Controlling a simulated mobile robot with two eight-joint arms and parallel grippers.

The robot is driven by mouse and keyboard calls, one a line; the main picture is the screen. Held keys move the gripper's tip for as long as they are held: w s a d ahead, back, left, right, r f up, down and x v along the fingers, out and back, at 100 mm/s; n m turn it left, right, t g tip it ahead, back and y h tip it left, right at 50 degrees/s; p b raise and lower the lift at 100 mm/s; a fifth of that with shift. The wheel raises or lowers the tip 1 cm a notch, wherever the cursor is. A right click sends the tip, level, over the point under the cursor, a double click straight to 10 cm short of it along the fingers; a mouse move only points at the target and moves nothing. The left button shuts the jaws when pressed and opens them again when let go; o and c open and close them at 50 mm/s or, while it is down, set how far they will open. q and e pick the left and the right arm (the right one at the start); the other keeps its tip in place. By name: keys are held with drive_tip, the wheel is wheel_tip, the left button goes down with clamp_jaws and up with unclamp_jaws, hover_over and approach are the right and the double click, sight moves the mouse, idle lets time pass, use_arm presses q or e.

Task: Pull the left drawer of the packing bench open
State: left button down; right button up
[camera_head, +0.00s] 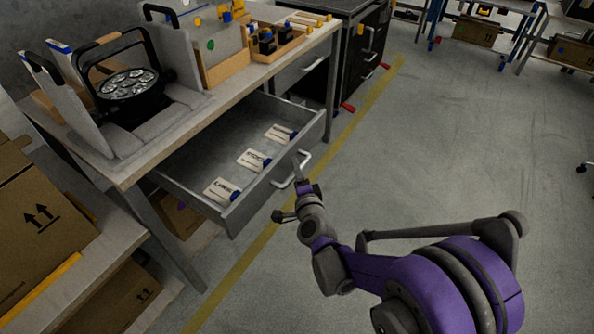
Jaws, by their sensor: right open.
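The left drawer (232,216) of the packing bench (130,176) stands pulled out under the bench top. Three white labelled packets with dark blue ends lie inside it. Its pale bar handle (304,164) is on the front panel. My right gripper (297,169) is at the handle, with a finger up against or just beside the bar. Its jaws are open; the other finger is hard to make out, and I cannot tell whether they touch the bar. My left gripper is out of view.
A second drawer (299,73) further back on the bench looks shut. A black lamp (128,86) in an open case and a wooden tray (278,48) stand on the bench top. Cardboard boxes (38,216) fill the lower left.

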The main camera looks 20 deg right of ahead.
drive_tip(key=s+a+r+p, duration=0.1)
drive_tip(key=s, duration=0.9)
drive_tip(key=shift+s+a+r, duration=0.2)
drive_tip(key=shift+s+r, duration=0.05)
drive_tip(key=shift+s, duration=0.1)
drive_tip(key=shift+a, duration=0.1)
